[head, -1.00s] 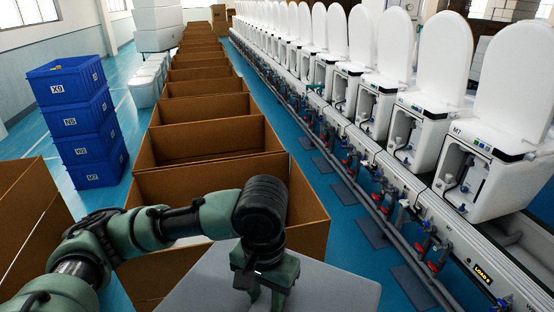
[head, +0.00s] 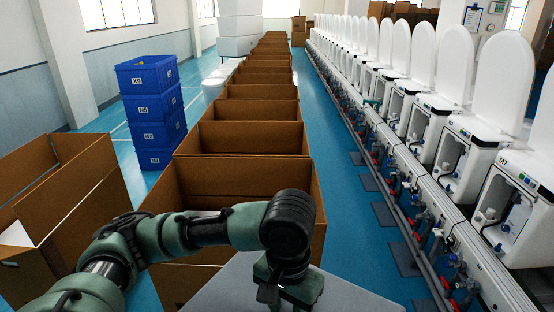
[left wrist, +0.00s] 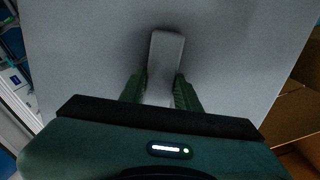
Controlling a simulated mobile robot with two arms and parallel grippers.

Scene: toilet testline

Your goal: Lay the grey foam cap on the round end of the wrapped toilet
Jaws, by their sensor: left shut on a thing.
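My left gripper (head: 284,292) points down over the grey foam cap (head: 345,295) at the bottom of the head view. In the left wrist view the gripper (left wrist: 159,88) is shut on a raised grey rib of the cap. The cap (left wrist: 85,55) is a wide, flat grey slab that fills most of that view. The cap hides what lies below it. I cannot make out a wrapped toilet in either view. My right gripper is not in view.
Open cardboard boxes (head: 250,137) run back in a row ahead. Another open box (head: 95,185) stands at left, with a white piece (head: 15,235) in it. Blue crates (head: 150,105) are stacked behind. White toilets (head: 515,190) line a test bench at right. Blue floor lies between.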

